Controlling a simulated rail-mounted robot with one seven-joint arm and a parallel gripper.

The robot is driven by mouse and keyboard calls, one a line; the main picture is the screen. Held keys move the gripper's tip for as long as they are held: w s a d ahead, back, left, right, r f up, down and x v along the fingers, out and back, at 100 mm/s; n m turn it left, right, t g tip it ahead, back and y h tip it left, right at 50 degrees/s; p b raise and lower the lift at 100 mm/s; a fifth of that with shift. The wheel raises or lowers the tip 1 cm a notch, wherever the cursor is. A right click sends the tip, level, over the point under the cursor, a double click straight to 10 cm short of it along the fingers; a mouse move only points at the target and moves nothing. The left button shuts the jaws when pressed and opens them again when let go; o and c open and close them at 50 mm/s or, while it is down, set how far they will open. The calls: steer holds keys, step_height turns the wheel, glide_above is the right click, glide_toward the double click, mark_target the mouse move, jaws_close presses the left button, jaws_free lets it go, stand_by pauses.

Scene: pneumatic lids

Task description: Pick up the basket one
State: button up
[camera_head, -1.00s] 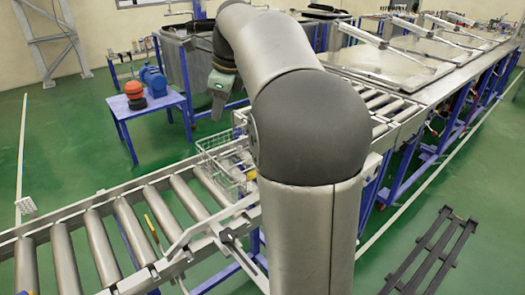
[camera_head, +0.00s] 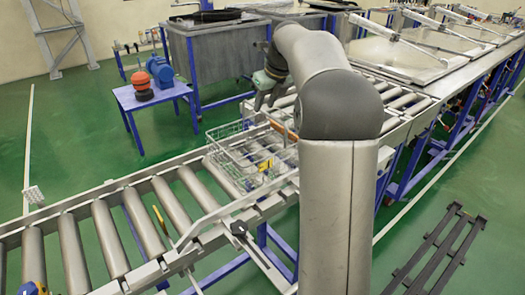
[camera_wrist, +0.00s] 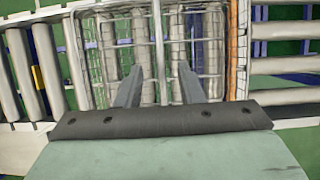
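The basket (camera_head: 232,160) is a wire-mesh basket standing on the roller conveyor, left of my arm in the head view. In the wrist view the basket (camera_wrist: 112,52) fills the upper middle, with rollers showing through its mesh. In the head view my gripper's tips are hidden or too small to make out near the basket's far right side.
The roller conveyor (camera_head: 87,232) runs from lower left to upper right, with side rails. A blue table (camera_head: 128,98) holding an orange-and-black item and a blue device stands behind. Grey tanks (camera_head: 215,52) stand at the back. A dark rack (camera_head: 440,250) lies on the floor at right.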

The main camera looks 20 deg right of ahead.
steer(key=shift+p+x, duration=0.35)
steer(key=shift+x, duration=2.55)
steer(key=shift+s+d+f, duration=0.15)
steer(key=shift+s+f, duration=0.05)
steer(key=shift+f, duration=0.15)
jaws_close()
steer(key=shift+r, duration=0.1)
